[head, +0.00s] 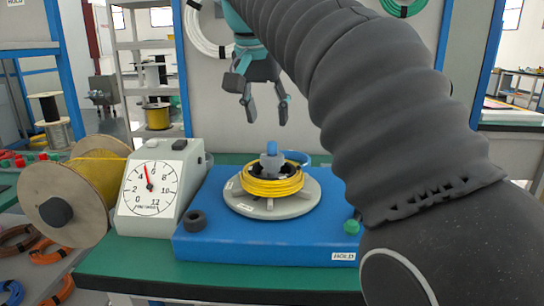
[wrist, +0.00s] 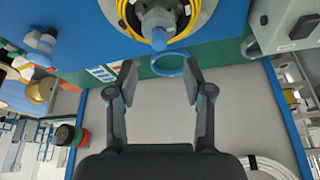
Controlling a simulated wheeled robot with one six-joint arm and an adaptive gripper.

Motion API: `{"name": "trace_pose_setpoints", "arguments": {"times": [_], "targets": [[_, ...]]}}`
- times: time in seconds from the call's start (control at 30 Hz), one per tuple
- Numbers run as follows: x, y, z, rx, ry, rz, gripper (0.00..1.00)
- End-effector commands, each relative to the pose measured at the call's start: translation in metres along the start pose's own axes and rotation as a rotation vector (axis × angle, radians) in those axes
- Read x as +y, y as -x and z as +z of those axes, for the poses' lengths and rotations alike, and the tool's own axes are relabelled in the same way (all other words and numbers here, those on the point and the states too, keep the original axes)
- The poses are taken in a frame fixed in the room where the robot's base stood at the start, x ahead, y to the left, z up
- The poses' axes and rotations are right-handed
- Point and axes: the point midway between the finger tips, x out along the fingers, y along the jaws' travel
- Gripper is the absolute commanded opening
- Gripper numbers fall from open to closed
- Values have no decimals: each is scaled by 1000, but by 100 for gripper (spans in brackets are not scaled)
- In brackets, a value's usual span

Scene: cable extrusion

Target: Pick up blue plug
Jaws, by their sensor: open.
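The blue plug (head: 272,147) stands upright on top of a grey hub at the centre of a coil of yellow cable (head: 272,184). In the wrist view the blue plug (wrist: 159,40) shows end-on at the top middle, just beyond my fingertips. My gripper (head: 267,115) is open and empty, pointing down above the plug and apart from it. In the wrist view both fingers of my gripper (wrist: 159,78) are spread, with nothing between them.
The coil lies on a grey turntable (head: 245,208) on a blue base (head: 220,245). A blue ring (wrist: 170,63) stands behind the plug. A dial gauge (head: 155,190) and a yellow cable spool (head: 95,180) are at left. The space around my fingers is clear.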

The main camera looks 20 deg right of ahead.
Motion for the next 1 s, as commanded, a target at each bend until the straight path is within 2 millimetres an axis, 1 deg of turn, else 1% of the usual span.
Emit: {"name": "trace_pose_setpoints", "arguments": {"times": [0.03,0.1,0.27,0.33,0.5,0.6,0.73,0.93,0.97,1.0], "targets": [[1,-9,1,-2,-1,2,51],[1,-14,0,0,-1,1,51],[2,-22,0,0,-2,2,51],[2,-29,0,0,-2,2,51],[2,-54,1,-2,-2,3,51],[2,-65,1,-1,-2,3,51],[2,-71,0,0,-2,1,51],[2,-71,0,0,-1,1,51],[2,-71,0,0,-1,1,49],[2,-71,0,0,-1,1,39]]}}
